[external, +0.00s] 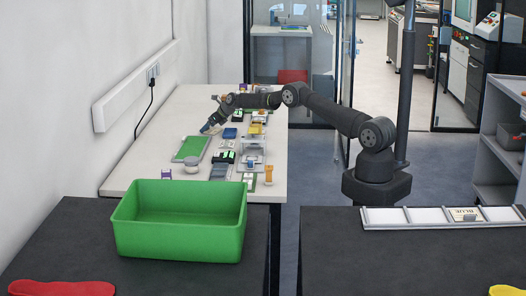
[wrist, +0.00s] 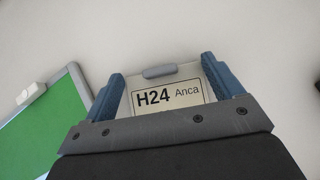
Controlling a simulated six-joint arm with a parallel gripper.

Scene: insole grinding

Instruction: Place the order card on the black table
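The order card (wrist: 168,97), a pale label reading "H24 Anca" with a grey grip bar (wrist: 159,71) at its top edge, is between the two blue fingers of my gripper (wrist: 165,88) in the wrist view. The fingers stand wide apart, one at each side of the card; a firm hold does not show. In the external view my gripper (external: 209,128) is low over the far part of the white table (external: 130,170), and the card is too small to make out. Black tables stand in the foreground, at left (external: 70,240) and right (external: 410,260).
A green board (external: 191,149) lies beside my gripper; it also shows in the wrist view (wrist: 45,125). Several small items crowd the white table's right side. A green bin (external: 180,235) and red insole (external: 60,288) are on the left black table. A rail (external: 400,216) edges the right one.

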